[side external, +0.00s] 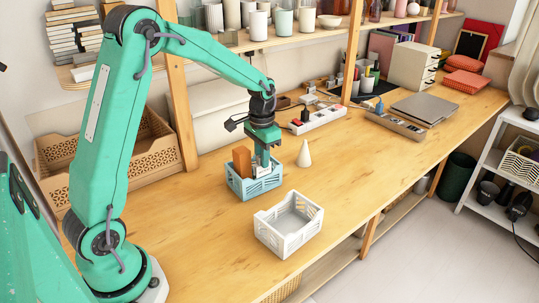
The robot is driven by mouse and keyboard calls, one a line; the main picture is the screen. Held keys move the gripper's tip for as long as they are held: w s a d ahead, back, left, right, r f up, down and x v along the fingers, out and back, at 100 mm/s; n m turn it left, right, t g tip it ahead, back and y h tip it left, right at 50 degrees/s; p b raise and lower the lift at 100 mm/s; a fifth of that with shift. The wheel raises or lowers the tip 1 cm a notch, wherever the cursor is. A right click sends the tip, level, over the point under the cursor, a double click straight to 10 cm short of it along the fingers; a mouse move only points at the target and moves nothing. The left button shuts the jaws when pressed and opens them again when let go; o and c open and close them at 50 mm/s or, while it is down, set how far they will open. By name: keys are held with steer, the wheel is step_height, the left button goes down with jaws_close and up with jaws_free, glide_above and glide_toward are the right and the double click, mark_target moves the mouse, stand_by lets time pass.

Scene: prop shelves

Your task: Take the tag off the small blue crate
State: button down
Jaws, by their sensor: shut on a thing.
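The small blue crate (261,188) stands on the wooden table, with an upright orange-brown block (242,161) in its left part. My gripper (263,164) points down over the crate's right part, at its rim. It is shut on a small pale piece, which looks like the tag (262,171). The fingers hide part of the tag, and I cannot tell whether it still touches the crate.
A white crate (272,239) stands in front of the blue crate, to its right. A white cone (304,155) stands to the right of my gripper. A power strip (318,121) lies behind it. A wooden crate (112,160) stands at the left. The table's right middle is clear.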

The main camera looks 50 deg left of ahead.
steer(key=shift+r, duration=0.95)
steer(key=shift+r, duration=0.3)
steer(key=shift+r, duration=1.75)
